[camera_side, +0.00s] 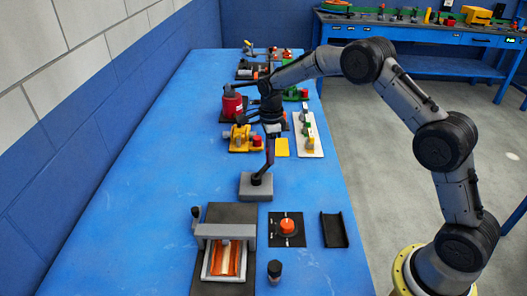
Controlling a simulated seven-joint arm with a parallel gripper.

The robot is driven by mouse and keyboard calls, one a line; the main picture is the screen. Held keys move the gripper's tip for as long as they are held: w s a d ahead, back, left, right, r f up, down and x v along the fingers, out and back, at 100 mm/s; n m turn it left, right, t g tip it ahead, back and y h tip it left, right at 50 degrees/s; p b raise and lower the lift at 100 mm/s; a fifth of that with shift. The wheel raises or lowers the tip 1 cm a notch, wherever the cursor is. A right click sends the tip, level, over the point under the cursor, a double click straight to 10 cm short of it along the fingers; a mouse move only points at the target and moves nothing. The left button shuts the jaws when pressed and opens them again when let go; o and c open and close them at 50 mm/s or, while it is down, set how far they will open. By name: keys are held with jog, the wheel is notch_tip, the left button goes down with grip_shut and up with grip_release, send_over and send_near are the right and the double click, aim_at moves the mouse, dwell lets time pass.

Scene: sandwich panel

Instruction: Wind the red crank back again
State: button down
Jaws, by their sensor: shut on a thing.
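My gripper (271,131) hangs over the middle of the blue table, pointing down. A thin dark-red upright arm, which I take for the red crank (269,152), rises at a tilt from a black hub on a grey block (257,190). The fingers are shut at its upper end. They are small and dark here, and they hide the grip point. The crank's exact angle is hard to tell.
An orange-red knob on a black plate (272,237) and a grey-framed device (245,231) stand in front. A black channel (334,230) lies at the right. A red canister (232,104) and a yellow device (239,136) stand behind. The table's left side is clear.

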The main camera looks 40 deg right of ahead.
jog(key=s+m, duration=0.2)
jog(key=m, duration=0.1)
jog(key=shift+d, duration=0.15)
jog(key=s+m, duration=0.2)
jog(key=shift+m, duration=0.3)
jog(key=shift+s+a+m, duration=0.4)
jog(key=shift+s+m, duration=0.25)
jog(key=shift+m, duration=0.5)
jog(key=shift+s+a+m, duration=0.4)
jog(key=shift+s+m, duration=0.25)
jog(key=shift+m, duration=0.5)
jog(key=c, duration=0.7)
grip_release()
jog(key=shift+o, duration=0.2)
notch_tip(320, 180, up, 14)
